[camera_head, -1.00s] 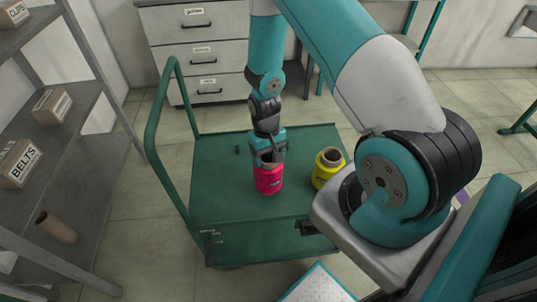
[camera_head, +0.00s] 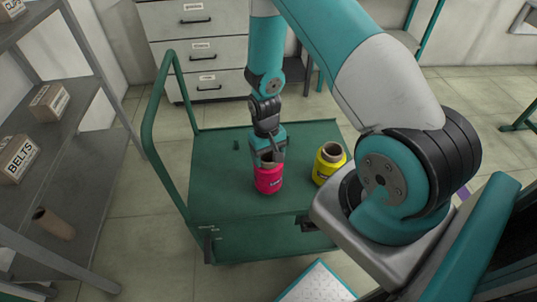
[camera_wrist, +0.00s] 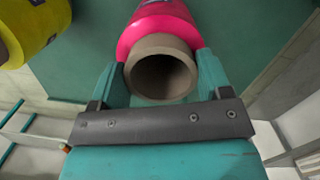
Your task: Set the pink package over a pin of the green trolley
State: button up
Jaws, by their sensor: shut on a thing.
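The pink package (camera_head: 268,180) is a pink-wound bobbin on a brown tube, upright at the green trolley's top. My gripper (camera_head: 269,158) is above it, shut on its tube end. In the wrist view the tube's open mouth (camera_wrist: 161,76) sits between the two fingers, with the pink winding (camera_wrist: 158,18) beyond. The green trolley (camera_head: 215,170) has a flat green deck. A small dark pin (camera_head: 236,146) stands free on the deck, left of and behind the package. Whether a pin is under the pink package is hidden.
A yellow package (camera_head: 328,165) stands on the deck to the right of the pink one; it also shows in the wrist view (camera_wrist: 30,30). The trolley's handle (camera_head: 150,120) rises at the left. A grey shelf (camera_head: 75,165) with boxes stands further left.

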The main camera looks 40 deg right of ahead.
jog(key=o, duration=1.5)
jog(key=shift+c, duration=0.2)
notch_tip(320, 180, up, 17)
jog(key=w, duration=0.2)
jog(key=shift+d+r+b, duration=0.15)
jog(key=shift+d+b, duration=0.1)
jog(key=shift+b, duration=0.1)
